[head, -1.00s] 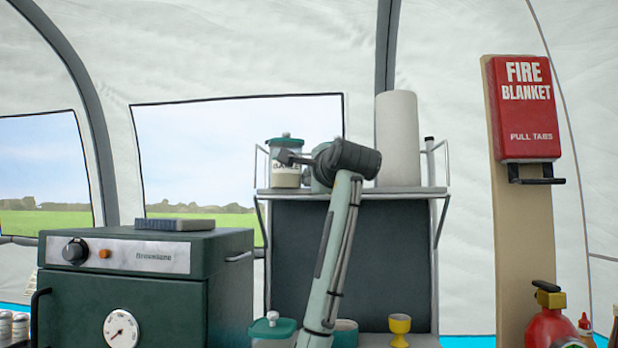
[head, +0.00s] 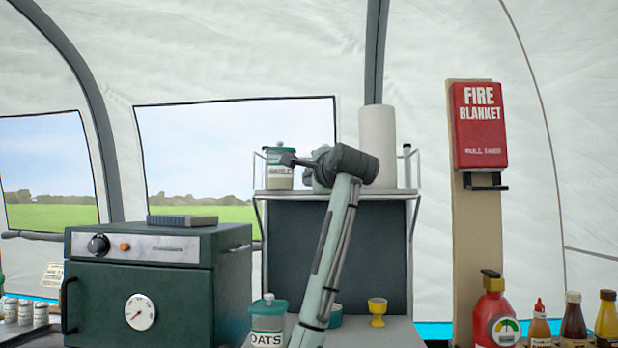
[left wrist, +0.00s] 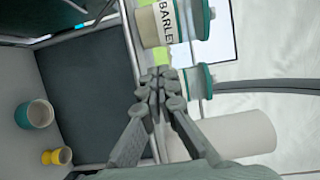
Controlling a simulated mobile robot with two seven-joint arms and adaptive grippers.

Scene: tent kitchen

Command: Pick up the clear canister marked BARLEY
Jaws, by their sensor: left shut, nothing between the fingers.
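The clear canister marked BARLEY (head: 278,181), with a green lid and pale contents, stands upright on the wire-railed shelf (head: 335,196). In the left wrist view the BARLEY canister (left wrist: 150,28) lies sideways at the top, its label readable. My left gripper (head: 288,159) is in front of the canister's right upper part in the head view and covers some of it. In the left wrist view the left gripper (left wrist: 158,82) has its fingers together, empty, pointing between the BARLEY canister and a second green-lidded canister (left wrist: 198,82). My right gripper is not in view.
A white paper roll (head: 378,145) stands on the shelf to the right. An OATS canister (head: 267,322), a yellow egg cup (head: 377,312) and a green oven (head: 190,285) are below. A fire blanket (head: 480,125), extinguisher (head: 494,318) and sauce bottles are at right.

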